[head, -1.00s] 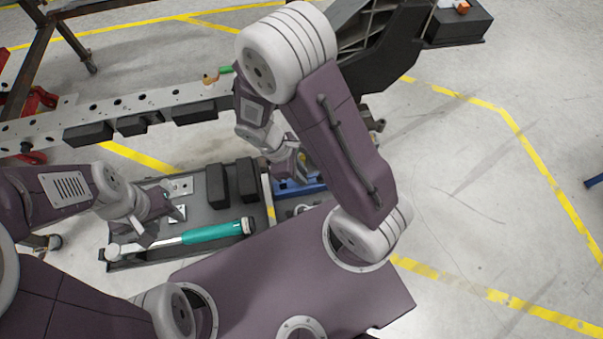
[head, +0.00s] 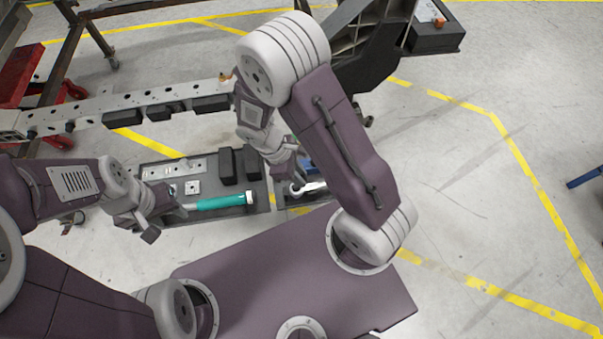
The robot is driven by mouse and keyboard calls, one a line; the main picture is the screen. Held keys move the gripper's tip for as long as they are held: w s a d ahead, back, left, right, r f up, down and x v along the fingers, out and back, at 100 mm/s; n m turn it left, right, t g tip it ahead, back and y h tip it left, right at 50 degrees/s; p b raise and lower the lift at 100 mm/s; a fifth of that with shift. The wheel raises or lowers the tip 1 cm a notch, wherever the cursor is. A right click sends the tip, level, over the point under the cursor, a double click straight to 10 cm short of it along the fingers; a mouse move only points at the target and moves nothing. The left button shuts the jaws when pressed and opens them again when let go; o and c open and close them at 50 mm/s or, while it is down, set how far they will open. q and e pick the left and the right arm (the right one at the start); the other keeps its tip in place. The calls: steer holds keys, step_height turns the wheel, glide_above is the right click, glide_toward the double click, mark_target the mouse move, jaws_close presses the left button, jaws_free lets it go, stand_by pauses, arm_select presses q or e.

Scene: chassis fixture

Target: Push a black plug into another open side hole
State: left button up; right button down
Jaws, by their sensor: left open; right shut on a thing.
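The chassis rail (head: 92,108) is a long grey beam with holes along its upper face, running across the upper left. Its side holes are too small to make out, and its right part is hidden behind my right arm. My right gripper (head: 292,168) points down near the tray's right part, in front of the rail. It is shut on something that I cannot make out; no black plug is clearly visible. My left gripper (head: 163,220) is open and empty at the tray's left front edge, close to the hammer.
A dark tray (head: 262,187) holds a teal-handled hammer (head: 220,201), black blocks (head: 227,166) and metal plates (head: 193,187). Black blocks (head: 159,113) sit along the rail's near side. A red stand (head: 22,75) is at left. The floor at right is mostly clear.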

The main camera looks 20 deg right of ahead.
steer(key=shift+s+a+r, duration=0.1)
steer(key=shift+s+r, duration=0.1)
steer(key=shift+w+f, duration=0.2)
steer(key=shift+s+r+p, duration=0.1)
steer(key=shift+r+p, duration=0.3)
steer(key=shift+r, duration=0.05)
step_height(320, 180, up, 4)
steer(key=p, duration=0.4)
steer(key=shift+r, duration=0.15)
